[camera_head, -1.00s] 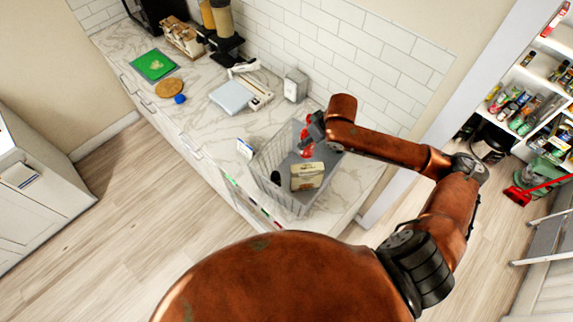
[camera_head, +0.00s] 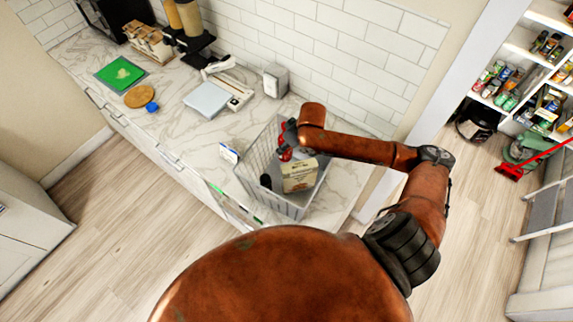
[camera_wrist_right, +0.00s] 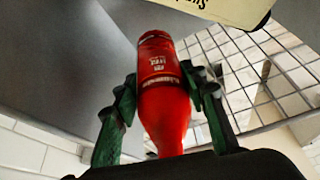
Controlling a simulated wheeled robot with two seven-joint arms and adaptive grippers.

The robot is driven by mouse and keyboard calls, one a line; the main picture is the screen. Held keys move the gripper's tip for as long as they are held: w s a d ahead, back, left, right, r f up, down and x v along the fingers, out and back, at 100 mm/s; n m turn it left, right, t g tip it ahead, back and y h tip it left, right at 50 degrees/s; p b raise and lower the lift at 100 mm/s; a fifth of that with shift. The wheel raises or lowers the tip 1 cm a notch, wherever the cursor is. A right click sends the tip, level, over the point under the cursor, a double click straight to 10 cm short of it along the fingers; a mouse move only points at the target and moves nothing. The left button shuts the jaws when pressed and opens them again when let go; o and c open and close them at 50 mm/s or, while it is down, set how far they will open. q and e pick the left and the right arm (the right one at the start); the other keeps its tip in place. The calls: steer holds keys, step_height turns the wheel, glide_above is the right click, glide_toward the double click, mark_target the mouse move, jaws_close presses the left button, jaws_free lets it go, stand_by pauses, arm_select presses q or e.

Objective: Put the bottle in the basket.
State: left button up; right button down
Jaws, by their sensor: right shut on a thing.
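The red bottle (camera_wrist_right: 163,95) is between the dark green fingers of my right gripper (camera_wrist_right: 160,92) in the right wrist view. The gripper is shut on it. In the head view, the bottle (camera_head: 285,154) shows as a small red patch inside the wire basket (camera_head: 292,207), below my right gripper (camera_head: 289,138). Part of it is hidden by the gripper. I cannot tell whether it touches the basket floor. The basket mesh (camera_wrist_right: 265,85) fills the right of the wrist view. My left gripper is not in view.
A cream box (camera_head: 300,177) and a small dark item (camera_head: 265,181) are in the basket. The basket stands on the marble counter (camera_head: 205,130). A grey dispenser (camera_head: 276,80) and a white scale-like device (camera_head: 207,100) stand behind and left.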

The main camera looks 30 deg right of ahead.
steer(key=x, duration=0.3)
steer(key=shift+s+d+f, duration=0.1)
steer(key=shift+s+d, duration=0.1)
steer(key=shift+s, duration=0.1)
steer(key=shift+s+f, duration=0.1)
steer(key=shift+f, duration=0.1)
step_height(320, 180, down, 3)
steer(key=shift+f, duration=0.2)
steer(key=c, duration=1.6)
jaws_free()
steer(key=shift+f+p, duration=0.1)
steer(key=shift+p, duration=0.2)
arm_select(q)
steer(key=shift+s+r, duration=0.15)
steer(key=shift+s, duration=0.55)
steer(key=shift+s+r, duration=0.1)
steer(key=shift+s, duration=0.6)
arm_select(e)
steer(key=o, duration=0.4)
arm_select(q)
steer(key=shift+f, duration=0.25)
arm_select(e)
steer(key=v, duration=1.2)
steer(key=shift+s, duration=0.1)
